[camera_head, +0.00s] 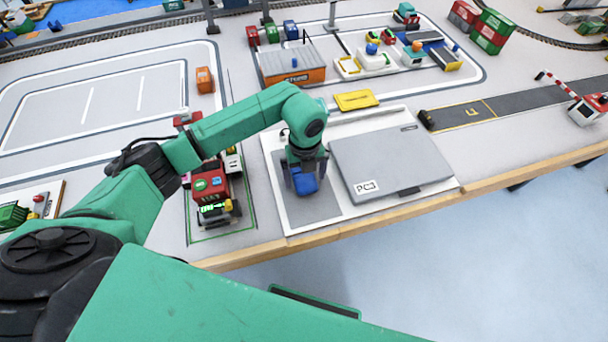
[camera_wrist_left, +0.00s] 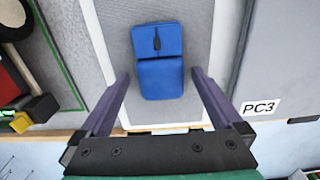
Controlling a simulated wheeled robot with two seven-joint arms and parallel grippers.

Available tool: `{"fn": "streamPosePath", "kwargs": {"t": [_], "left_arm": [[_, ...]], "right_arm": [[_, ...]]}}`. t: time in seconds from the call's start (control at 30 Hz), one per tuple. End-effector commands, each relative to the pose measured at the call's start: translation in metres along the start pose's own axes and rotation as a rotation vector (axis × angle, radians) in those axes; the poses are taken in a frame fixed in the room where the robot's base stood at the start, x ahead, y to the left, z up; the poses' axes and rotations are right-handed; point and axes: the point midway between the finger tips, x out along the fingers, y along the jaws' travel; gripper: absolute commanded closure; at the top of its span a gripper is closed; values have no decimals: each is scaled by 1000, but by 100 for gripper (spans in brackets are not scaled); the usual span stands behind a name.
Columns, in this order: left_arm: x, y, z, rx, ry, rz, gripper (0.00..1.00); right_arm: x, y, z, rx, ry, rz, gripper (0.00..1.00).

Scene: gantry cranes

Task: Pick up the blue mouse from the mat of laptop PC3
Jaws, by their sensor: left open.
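The blue mouse (camera_wrist_left: 158,76) lies on the grey mat (camera_wrist_left: 198,20) in the left wrist view, with a dark wheel slot at its far end. In the head view the mouse (camera_head: 305,182) shows partly below my left gripper (camera_head: 304,178), which is over the mat (camera_head: 318,213). In the left wrist view my left gripper (camera_wrist_left: 157,85) is open, one finger on each side of the mouse, with a gap on both sides. The closed grey laptop PC3 (camera_head: 390,160) lies right of the mat. My right gripper is not in view.
A red toy truck (camera_head: 209,190) stands just left of the mat. A yellow plate (camera_head: 356,99) lies behind the laptop. The wooden table edge (camera_head: 380,211) runs close in front, with floor beyond. An orange and grey shed (camera_head: 292,75) stands farther back.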

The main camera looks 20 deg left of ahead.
Motion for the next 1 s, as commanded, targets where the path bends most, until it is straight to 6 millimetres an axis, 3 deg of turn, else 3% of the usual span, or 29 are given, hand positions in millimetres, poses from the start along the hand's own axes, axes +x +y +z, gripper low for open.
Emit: {"fn": "streamPosePath", "kwargs": {"t": [0.2,0.4,0.43,0.77,0.87,1.0], "left_arm": [[3,0,0,0,-1,0,0],[3,0,0,0,-1,-1,76],[3,0,0,0,-1,-1,84],[-3,-1,1,-1,-2,-3,84],[-16,-1,1,0,-4,-4,84],[-50,-1,2,0,-7,-6,84]], "right_arm": [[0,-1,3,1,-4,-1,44],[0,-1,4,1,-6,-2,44],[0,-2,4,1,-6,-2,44],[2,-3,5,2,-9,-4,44],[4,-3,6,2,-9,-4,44],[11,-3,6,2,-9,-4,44]]}}
